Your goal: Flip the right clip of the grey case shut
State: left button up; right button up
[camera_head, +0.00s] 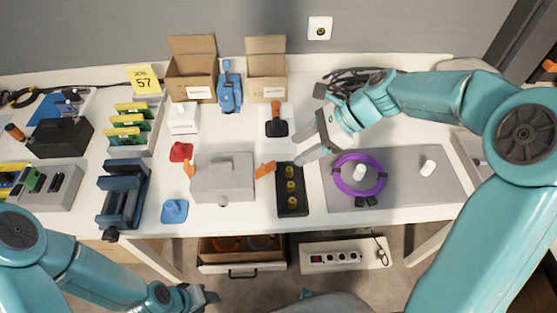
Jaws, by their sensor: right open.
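The grey case (223,185) stands on the table left of centre with its lid down. Its orange right clip (265,169) sticks outward from the right side. Its orange left clip (189,169) shows at the left side. My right gripper (308,153) is open and empty, to the right of the right clip and apart from it, near the back of a black tray. My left gripper (206,297) is low at the bottom of the view, in front of the table and far from the case; its jaws are too small to read.
The black tray (284,208) with yellow-topped pieces stands close to the right clip. A purple ring (342,180) lies on a grey mat (437,190) at right. A black-and-orange tool (276,124) lies behind. Red and blue pieces (175,211) lie left of the case. An open drawer (215,258) is below.

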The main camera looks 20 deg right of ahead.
aim_at(275, 164)
jog(key=x, duration=0.7)
jog(key=shift+w+b, duration=0.1)
jog(key=shift+b, duration=0.3)
jog(key=shift+a+f, duration=0.2)
jog(key=shift+a, duration=0.15)
jog(key=shift+w+f, duration=0.1)
jog(key=shift+w, duration=0.05)
